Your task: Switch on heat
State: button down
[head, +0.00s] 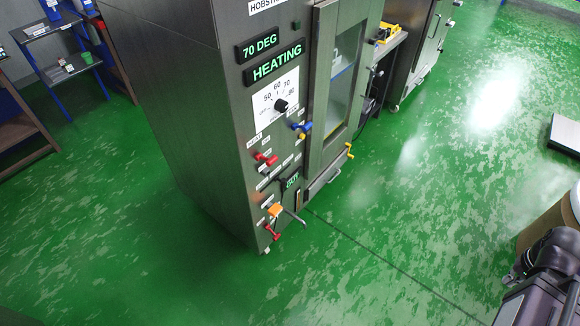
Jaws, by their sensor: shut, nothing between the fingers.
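A tall steel cabinet (175,90) stands left of centre in the head view. Its upper displays are lit green, reading "70 DEG" (261,45) and "HEATING" (276,63). Below them a white dial plate has a black knob (281,105) and numbers from 50 to 90. A red switch (265,159) sits lower left, beside a small label that seems to read "HEAT"; its exact position is too small to tell. My gripper is not in view. Part of my arm shows at the lower right, away from the panel.
Blue-framed shelving (55,75) stands left. Green floor is open in front. A brown drum-like object (550,225) is at right.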

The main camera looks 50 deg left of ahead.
aim_at(270, 161)
jog(key=z, duration=0.25)
jog(key=k, duration=1.65)
jog(key=u, duration=0.65)
jog(key=i, duration=0.9)
jog(key=z, duration=0.1)
